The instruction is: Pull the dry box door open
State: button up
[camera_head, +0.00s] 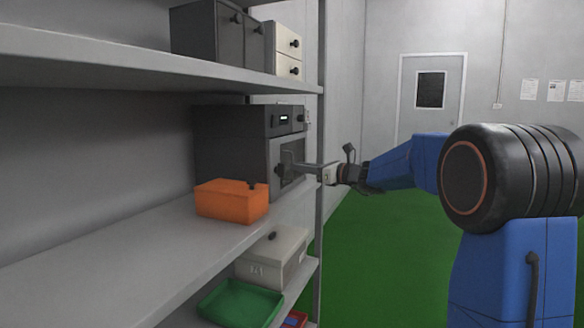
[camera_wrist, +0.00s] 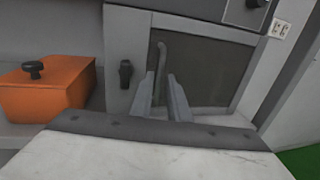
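The dry box (camera_head: 232,142) is a dark grey cabinet with a small lit display, standing on the middle shelf. Its door (camera_head: 272,155) has a light grey frame and a dark window; the door (camera_wrist: 212,72) looks shut in the wrist view. A slim upright grey handle (camera_wrist: 161,58) stands in front of the window. A black latch knob (camera_wrist: 126,74) is on the frame to its left. My gripper (camera_wrist: 162,84) is at the door, its two fingers apart on either side of the handle's lower part. Contact with the handle is not clear. My gripper (camera_head: 287,168) also shows in the head view.
An orange lidded box (camera_head: 230,203) sits left of the door on the same shelf. A shelf post (camera_head: 320,120) stands close to my wrist. A white box (camera_head: 270,262) and green tray (camera_head: 240,305) are below. Green floor (camera_head: 385,260) lies open to the right.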

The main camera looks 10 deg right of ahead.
aim_at(292, 179)
jog(key=shift+x, duration=1.9)
grip_shut()
